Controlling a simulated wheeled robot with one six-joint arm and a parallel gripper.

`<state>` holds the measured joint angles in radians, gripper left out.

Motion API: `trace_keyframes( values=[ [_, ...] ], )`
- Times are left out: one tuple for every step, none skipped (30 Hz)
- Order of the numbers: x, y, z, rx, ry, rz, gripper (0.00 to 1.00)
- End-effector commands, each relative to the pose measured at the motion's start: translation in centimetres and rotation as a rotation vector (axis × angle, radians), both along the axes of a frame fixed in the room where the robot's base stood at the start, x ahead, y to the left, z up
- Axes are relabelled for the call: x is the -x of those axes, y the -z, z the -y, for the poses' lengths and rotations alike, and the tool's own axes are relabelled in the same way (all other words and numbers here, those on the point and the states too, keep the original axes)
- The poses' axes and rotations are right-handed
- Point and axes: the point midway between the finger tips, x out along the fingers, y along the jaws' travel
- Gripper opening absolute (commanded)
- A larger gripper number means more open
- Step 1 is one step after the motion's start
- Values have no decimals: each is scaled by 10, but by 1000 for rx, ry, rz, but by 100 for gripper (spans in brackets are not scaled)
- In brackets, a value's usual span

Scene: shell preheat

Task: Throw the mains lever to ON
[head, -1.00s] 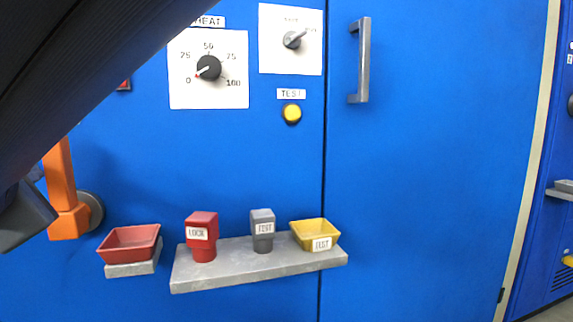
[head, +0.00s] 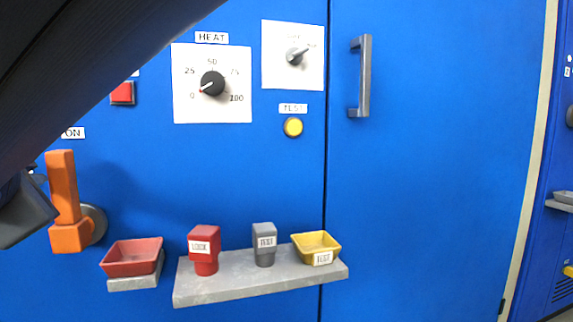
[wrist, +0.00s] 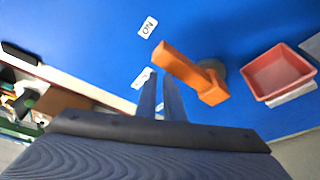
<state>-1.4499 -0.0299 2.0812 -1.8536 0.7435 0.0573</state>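The orange mains lever (head: 63,190) is at the left of the blue cabinet in the head view, its handle pointing up with a slight lean left. The ON label (head: 72,133) is above it. In the wrist view the lever (wrist: 190,72) slants toward the upper left, on the side of the ON label (wrist: 148,27). A second label (wrist: 143,78), unreadable, is partly beside the fingers. My gripper (wrist: 161,80) has its two fingers close together with nothing seen between them. The fingertips are just left of and below the lever handle; I cannot tell whether they touch it.
A red tray (head: 132,257) is right of the lever. A grey shelf (head: 262,281) holds a red LOCK block (head: 204,249), a grey block (head: 264,244) and a yellow tray (head: 316,247). Above are a HEAT dial (head: 212,84), a red button (head: 122,93) and a door handle (head: 362,76).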

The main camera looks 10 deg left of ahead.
Motion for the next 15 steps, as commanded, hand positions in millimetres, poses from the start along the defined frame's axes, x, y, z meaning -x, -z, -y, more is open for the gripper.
trace_keyframes(
  values=[
    [-6,-30,5,-23,21,15,0],
    [-6,-36,5,-25,20,15,0],
    [-6,-44,5,-24,20,15,0],
    [-5,-50,5,-24,19,16,0],
    [-5,-55,4,-25,18,16,0],
    [-5,-62,4,-24,17,16,0],
    [-4,-65,4,-24,16,16,0],
    [-3,-68,2,-22,13,14,0],
    [-1,-72,0,-19,10,13,0],
    [0,-74,-1,-17,7,13,0],
    [1,-76,-2,-16,4,14,0],
    [2,-78,-3,-15,2,12,0],
    [2,-79,-3,-15,1,11,0],
    [3,-80,-3,-14,0,11,0],
    [3,-80,-4,-13,0,10,0]
  ],
)
